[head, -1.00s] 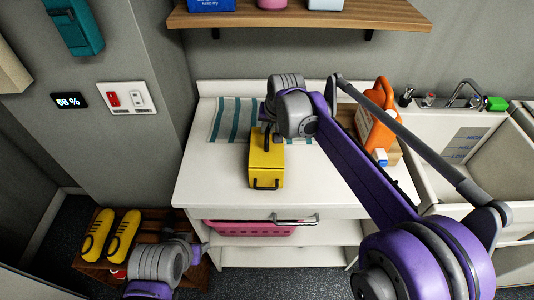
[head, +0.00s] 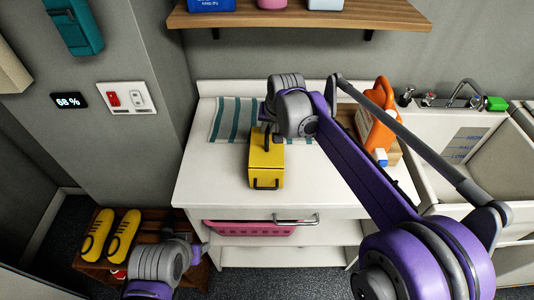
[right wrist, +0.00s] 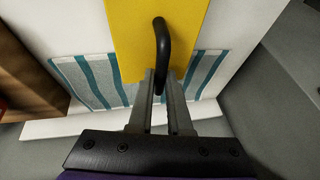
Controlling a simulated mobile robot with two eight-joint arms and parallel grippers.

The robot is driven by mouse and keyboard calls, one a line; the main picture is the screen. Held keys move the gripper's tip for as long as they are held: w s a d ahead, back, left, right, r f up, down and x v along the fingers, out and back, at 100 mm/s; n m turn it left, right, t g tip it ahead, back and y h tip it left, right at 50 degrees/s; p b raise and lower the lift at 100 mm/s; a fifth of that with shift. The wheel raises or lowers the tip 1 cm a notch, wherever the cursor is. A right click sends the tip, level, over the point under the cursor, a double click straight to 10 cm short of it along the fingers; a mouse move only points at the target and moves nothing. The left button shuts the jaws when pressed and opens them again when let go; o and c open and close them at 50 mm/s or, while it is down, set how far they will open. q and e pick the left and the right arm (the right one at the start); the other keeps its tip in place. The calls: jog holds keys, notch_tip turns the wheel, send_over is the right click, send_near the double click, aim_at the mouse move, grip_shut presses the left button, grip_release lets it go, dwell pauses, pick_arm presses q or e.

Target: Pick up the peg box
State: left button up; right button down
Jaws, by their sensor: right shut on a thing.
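The peg box is a yellow box (head: 266,168) with a black handle on top, on the white counter (head: 210,185) in the head view. I cannot tell whether its base touches the counter. In the right wrist view the box (right wrist: 190,22) fills the upper middle, its black handle (right wrist: 161,45) running down between the fingers. My right gripper (right wrist: 161,82) is shut on that handle; in the head view my own arm mostly hides it.
A striped towel (head: 232,118) lies behind the box. An orange bottle (head: 380,112) and a wooden crate stand to the right, partly behind my right arm. A sink with a tap (head: 462,92) is farther right. A wooden shelf (head: 300,18) hangs above. The counter left of the box is clear.

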jog(key=shift+r, duration=0.1)
pick_arm(q)
jog(key=shift+w+r+p, duration=0.2)
jog(key=shift+r+p, duration=0.15)
jog(key=shift+r, duration=0.15)
pick_arm(e)
notch_tip(320, 180, up, 10)
dwell(0.4)
pick_arm(q)
jog(key=shift+s+f+b, duration=0.3)
jog(key=shift+f+b, duration=0.4)
jog(key=shift+f, duration=0.25)
jog(key=shift+s+f+b, duration=0.35)
jog(key=shift+f+b, duration=0.35)
jog(key=shift+f, duration=0.2)
jog(key=shift+s+f+b, duration=0.3)
jog(key=shift+f+b, duration=0.4)
jog(key=shift+f, duration=0.25)
pick_arm(e)
jog(key=shift+f, duration=5.05)
